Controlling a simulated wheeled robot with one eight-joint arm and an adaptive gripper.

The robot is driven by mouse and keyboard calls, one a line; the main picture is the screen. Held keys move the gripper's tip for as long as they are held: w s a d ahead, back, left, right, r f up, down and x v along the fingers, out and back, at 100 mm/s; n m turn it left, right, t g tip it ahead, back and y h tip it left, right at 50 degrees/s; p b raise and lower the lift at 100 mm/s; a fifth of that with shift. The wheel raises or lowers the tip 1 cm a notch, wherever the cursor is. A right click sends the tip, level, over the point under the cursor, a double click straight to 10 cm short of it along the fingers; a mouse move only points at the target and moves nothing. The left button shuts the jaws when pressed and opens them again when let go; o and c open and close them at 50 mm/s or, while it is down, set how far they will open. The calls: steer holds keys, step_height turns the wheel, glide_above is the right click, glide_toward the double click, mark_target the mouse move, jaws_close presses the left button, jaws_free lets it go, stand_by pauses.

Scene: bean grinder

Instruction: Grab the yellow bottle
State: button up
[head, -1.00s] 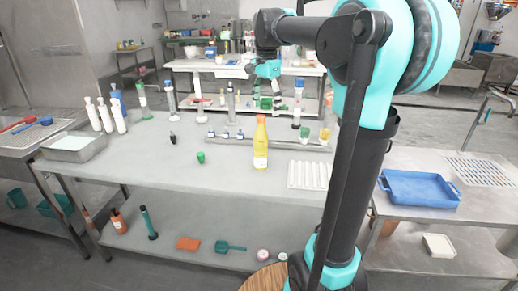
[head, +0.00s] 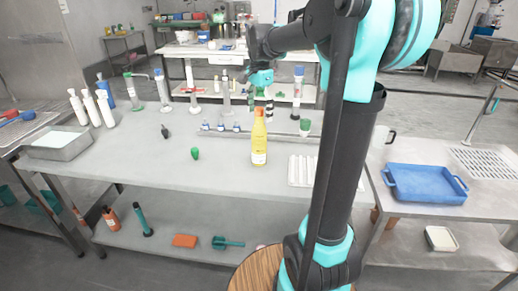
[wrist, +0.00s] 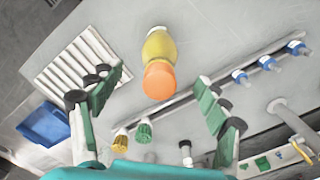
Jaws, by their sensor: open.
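The yellow bottle (head: 259,148) stands upright on the grey table (head: 222,170), with an orange cap on top. The wrist view looks down on its orange cap (wrist: 159,82) and yellow body (wrist: 160,45). My gripper (head: 262,92) is above and behind the bottle in the head view. In the wrist view my gripper (wrist: 159,79) is open, one green-padded finger at each side, with the cap showing between the fingertips. Nothing is held. How far the fingers are above the cap is hard to tell.
A white ribbed tray (head: 302,170) lies to the bottle's right. A rack with small blue-topped bottles (head: 221,127) is behind it. A green item (head: 195,153) and a dark item (head: 165,131) stand to the left. A blue tray (head: 425,184) sits on the right table.

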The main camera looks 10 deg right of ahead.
mark_target(259, 131)
step_height(259, 131, down, 8)
steer(key=shift+s+a+f, duration=0.1)
stand_by(0.4)
jaws_close()
stand_by(0.5)
